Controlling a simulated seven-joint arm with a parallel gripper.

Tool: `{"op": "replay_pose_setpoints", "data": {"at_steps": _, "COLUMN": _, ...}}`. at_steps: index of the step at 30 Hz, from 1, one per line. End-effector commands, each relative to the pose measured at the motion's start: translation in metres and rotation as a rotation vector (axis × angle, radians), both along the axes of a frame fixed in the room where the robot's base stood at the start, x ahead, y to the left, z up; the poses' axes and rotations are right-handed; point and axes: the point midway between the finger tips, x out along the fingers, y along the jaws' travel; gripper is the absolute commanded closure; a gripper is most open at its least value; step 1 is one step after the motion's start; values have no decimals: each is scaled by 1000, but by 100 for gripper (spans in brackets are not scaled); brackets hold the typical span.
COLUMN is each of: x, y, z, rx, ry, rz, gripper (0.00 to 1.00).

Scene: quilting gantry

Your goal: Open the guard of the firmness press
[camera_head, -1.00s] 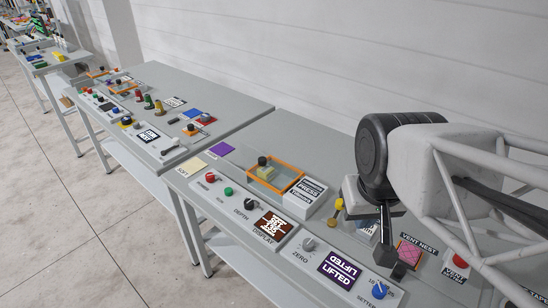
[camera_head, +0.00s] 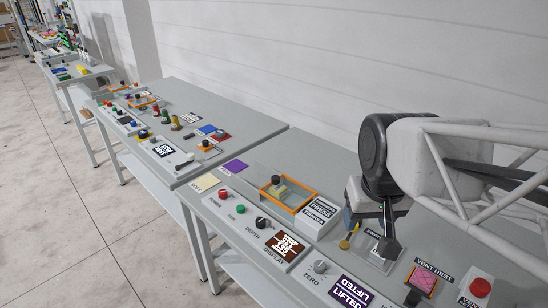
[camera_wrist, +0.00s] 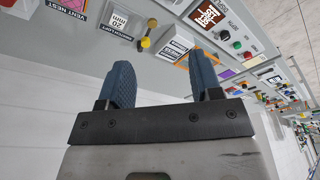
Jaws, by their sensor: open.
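The firmness press stands on the near table, right of the middle in the head view. Its guard (camera_head: 309,203) is a clear cover with an orange frame, lying closed and flat over a yellowish block, with a black knob (camera_head: 276,180) showing. The white press label block (camera_head: 318,215) stands to its right. My gripper (camera_head: 370,234) is open and empty, right of the guard and apart from it, above the table. In the wrist view its two blue fingers (camera_wrist: 163,75) are spread. The label block (camera_wrist: 176,47) shows between and beyond them; the guard is mostly hidden behind a finger.
A yellow-knobbed lever (camera_head: 347,242) stands close by my gripper. Along the front edge are a control panel with red, green and black knobs, a display (camera_head: 284,246) and a zero dial (camera_head: 319,267). A red button (camera_head: 480,287) is at the right. A white wall runs behind.

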Motion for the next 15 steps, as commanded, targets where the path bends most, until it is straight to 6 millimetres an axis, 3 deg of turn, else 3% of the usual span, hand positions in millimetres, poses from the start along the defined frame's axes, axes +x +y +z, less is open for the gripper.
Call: {"op": "replay_pose_setpoints", "data": {"at_steps": 15, "x": 113, "y": 22, "z": 2, "rx": -6, "ry": 54, "rz": 78, "gripper": 41}}
